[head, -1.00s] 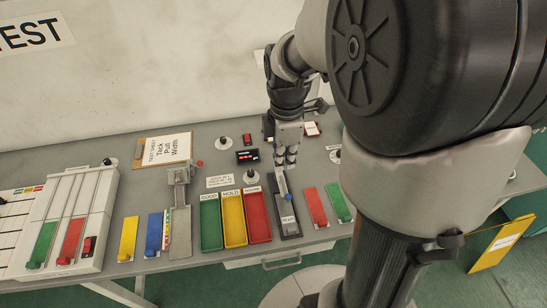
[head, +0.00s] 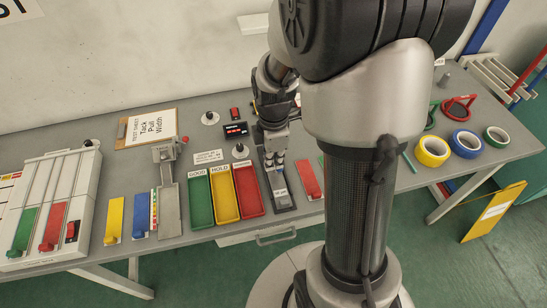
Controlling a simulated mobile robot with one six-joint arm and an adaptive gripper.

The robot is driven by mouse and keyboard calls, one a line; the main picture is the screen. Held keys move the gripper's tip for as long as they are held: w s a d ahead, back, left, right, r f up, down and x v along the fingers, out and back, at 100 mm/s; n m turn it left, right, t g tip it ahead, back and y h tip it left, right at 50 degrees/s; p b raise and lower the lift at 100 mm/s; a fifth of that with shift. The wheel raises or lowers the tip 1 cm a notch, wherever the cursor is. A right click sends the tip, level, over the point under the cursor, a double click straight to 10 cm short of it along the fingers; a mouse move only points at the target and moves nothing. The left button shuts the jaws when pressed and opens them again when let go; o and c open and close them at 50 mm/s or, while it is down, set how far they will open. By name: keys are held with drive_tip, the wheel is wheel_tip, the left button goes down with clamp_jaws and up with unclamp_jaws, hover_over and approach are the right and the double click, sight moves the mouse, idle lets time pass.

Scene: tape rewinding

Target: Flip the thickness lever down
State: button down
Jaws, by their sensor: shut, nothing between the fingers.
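A narrow dark gauge (head: 285,206) with a small white label lies on the table, right of the red tray. It appears to be the thickness gauge. Its upper part is behind my gripper, and I cannot clearly make out the lever or its position. My gripper (head: 274,166) points down at the far part of this gauge, with its fingers together and nothing visible between them. I cannot tell whether the fingertips touch the lever.
Green (head: 200,203), yellow (head: 223,198) and red (head: 248,194) trays stand just left of the gauge. A red slider block (head: 308,180) is close on its right. A metal fixture (head: 168,190) stands further left. Tape rolls (head: 432,151) lie at the right. My arm hides part of the table.

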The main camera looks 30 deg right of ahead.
drive_tip(key=f, duration=0.1)
drive_tip(key=s+f+b, duration=0.1)
drive_tip(key=shift+s+a+f, duration=0.2)
drive_tip(key=shift+f, duration=0.2)
drive_tip(key=shift+r, duration=0.1)
drive_tip(key=shift+r+p, duration=0.7)
drive_tip(key=shift+r, duration=0.05)
